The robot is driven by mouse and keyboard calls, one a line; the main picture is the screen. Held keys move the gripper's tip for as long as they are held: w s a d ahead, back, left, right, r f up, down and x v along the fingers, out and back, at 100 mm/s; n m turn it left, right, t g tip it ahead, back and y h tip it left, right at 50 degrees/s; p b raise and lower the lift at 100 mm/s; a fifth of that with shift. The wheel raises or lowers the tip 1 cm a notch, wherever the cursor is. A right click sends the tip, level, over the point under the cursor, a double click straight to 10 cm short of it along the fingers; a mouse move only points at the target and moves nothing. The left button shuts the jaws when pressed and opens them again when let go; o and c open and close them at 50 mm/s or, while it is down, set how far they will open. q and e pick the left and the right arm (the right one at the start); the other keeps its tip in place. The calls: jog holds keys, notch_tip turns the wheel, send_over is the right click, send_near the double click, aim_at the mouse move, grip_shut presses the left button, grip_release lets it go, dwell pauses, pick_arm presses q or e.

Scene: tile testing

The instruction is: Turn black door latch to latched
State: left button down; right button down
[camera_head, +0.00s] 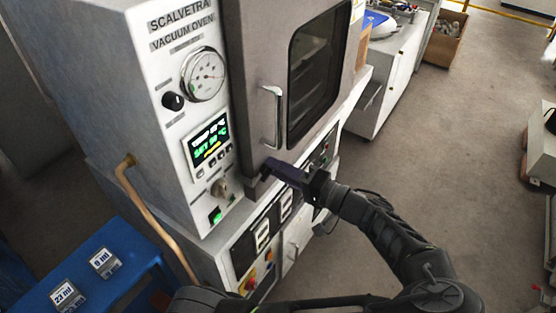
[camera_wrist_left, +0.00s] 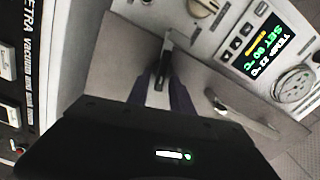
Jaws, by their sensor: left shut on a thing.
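The vacuum oven door (camera_head: 258,60) is shut, with a window and a silver handle (camera_head: 273,118). My left gripper (camera_head: 274,168) reaches the door's lower left corner, below the handle. In the left wrist view its two purple fingers (camera_wrist_left: 162,82) stand either side of the small black latch (camera_wrist_left: 160,72), shut on it. The latch sits by a silver plate at the door's edge. In the head view the fingers hide most of the latch, so its angle is hard to tell. The handle also shows in the wrist view (camera_wrist_left: 240,115). My right gripper is not in view.
The oven's control panel (camera_head: 190,95) with gauge, knob and lit display stands left of the door. A copper pipe (camera_head: 150,205) runs down its side. A blue table (camera_head: 125,250) with labelled blocks is at lower left.

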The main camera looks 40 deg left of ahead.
pick_arm(q)
jog(key=shift+f+m+p, duration=0.2)
jog(key=shift+m+p, duration=0.65)
jog(key=shift+m, duration=0.65)
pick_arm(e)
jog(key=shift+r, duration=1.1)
pick_arm(q)
jog(key=c, duration=1.5)
grip_release()
jog(key=shift+d, duration=0.1)
